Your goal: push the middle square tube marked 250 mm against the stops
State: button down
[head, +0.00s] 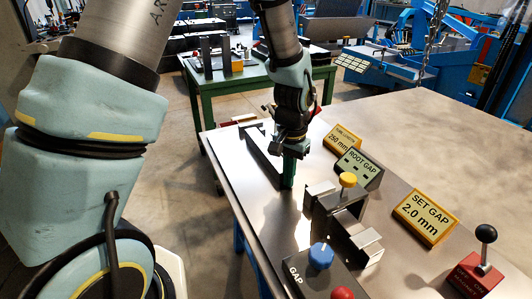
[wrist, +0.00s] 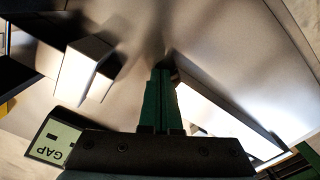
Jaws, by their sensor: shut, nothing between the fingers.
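A long square tube (head: 262,152), with a dark side in the head view, lies on the steel table top. It runs from the back left towards my gripper. In the wrist view the tube (wrist: 222,118) is a bright bar to the right of the fingers. My gripper (head: 289,172) points down with green fingers shut and empty, by the tube's near end. In the wrist view the fingertips (wrist: 160,75) are close beside the tube's end; I cannot tell whether they touch. A yellow sign (head: 342,139) reads 250 mm. I cannot make out the stops.
A metal fixture (head: 335,205) with a yellow knob (head: 348,180) stands nearer, right of my gripper. A blue knob (head: 321,255) and a red lever box (head: 474,279) are in front.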

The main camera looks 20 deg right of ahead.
jog(key=shift+w+a+p, duration=0.1)
jog(key=shift+w+p, duration=0.3)
jog(key=shift+w, duration=1.5)
jog(key=shift+s, duration=0.15)
jog(key=shift+s, duration=0.5)
notch_tip(320, 180, up, 7)
jog(key=p, duration=0.6)
